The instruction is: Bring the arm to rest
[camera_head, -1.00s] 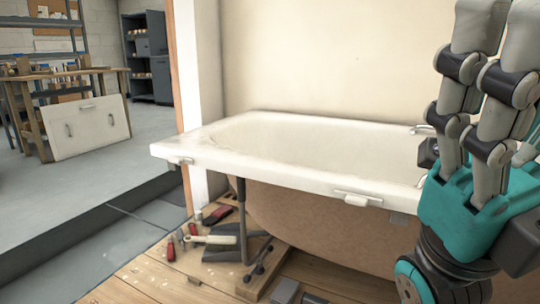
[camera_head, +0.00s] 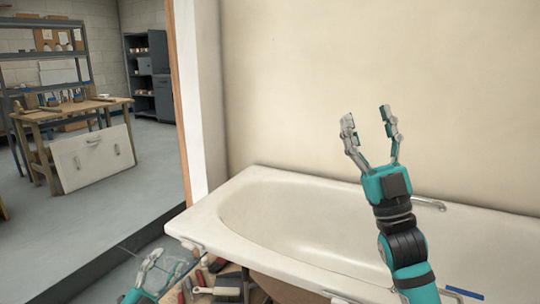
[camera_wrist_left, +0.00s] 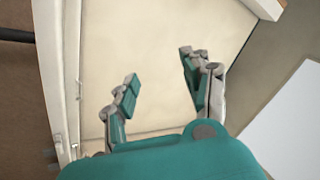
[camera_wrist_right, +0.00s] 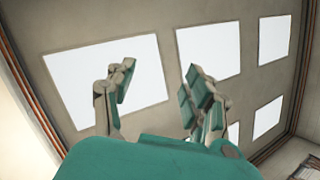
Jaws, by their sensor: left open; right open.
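My right gripper (camera_head: 367,112) is open and empty. It points upward in front of the pale wall, above the bathtub (camera_head: 214,227) in the head view. Its spread fingers also show in the right wrist view (camera_wrist_right: 160,70), with bright ceiling panels behind them. My left gripper (camera_head: 174,258) is low at the bottom left of the head view, near the tub's near left corner and only partly in frame. It is open, with nothing between its fingers in the left wrist view (camera_wrist_left: 160,72).
Tools, including a dark brush (camera_head: 229,287), lie on the boards below the tub. A wooden workbench (camera_head: 75,109) with a leaning white panel (camera_head: 93,159) stands at the far left. A blue object (camera_head: 464,292) lies at the lower right. Grey floor is open at left.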

